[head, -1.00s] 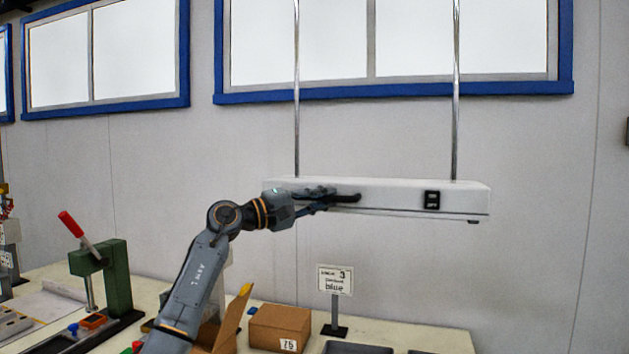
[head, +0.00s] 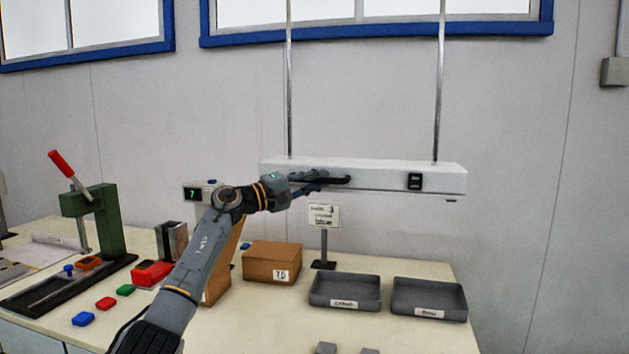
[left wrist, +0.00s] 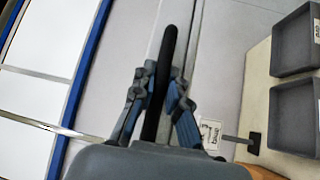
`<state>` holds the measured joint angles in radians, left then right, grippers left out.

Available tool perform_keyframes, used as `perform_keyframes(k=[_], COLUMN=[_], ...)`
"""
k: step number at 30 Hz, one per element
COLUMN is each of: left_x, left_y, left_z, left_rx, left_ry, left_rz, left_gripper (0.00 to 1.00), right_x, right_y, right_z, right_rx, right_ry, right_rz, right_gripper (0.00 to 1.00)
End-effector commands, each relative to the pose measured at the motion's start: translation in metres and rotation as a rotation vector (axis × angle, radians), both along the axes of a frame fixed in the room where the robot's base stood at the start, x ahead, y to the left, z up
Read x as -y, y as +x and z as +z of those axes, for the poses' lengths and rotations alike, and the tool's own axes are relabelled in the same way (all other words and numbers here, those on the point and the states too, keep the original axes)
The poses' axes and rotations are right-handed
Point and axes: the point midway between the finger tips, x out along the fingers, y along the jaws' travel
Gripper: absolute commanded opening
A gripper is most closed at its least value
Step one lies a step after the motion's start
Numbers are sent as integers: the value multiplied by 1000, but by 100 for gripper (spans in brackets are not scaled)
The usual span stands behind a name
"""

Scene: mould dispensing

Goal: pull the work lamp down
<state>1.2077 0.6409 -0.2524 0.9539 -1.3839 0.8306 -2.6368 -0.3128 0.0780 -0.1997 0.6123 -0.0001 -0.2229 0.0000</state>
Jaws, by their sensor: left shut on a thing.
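The work lamp (head: 385,177) is a long white box hanging level from two metal rods in front of the wall in the head view. A black switch (head: 415,181) sits on its front face. My left gripper (head: 318,181) reaches it from the left and is shut on the lamp's black handle (head: 343,181). In the left wrist view the handle (left wrist: 166,60) runs between the two fingers of the gripper (left wrist: 157,85). My right gripper does not show in either view.
Below the lamp, the table holds a sign (head: 324,216) on a stand, a cardboard box (head: 272,264) and two grey trays (head: 344,305) (head: 430,313). A green press (head: 105,220) stands at left. Two grey pieces at the bottom edge are unclear.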

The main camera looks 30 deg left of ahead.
Motion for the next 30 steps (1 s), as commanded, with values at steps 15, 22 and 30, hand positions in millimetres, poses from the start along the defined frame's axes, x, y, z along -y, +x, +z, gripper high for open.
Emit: perform_keyframes(k=[15, 22, 30], left_x=[2, 0, -22], left_y=[1, -1, -32], left_z=[-10, -7, -14], left_rx=[-15, -11, -13], left_ry=[7, 5, 9], left_rz=[-5, -3, 1], left_gripper=[37, 37, 37], right_x=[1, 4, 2], right_y=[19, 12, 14], right_z=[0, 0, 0], right_rx=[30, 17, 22], right_ry=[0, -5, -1], right_rz=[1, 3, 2], right_gripper=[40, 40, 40])
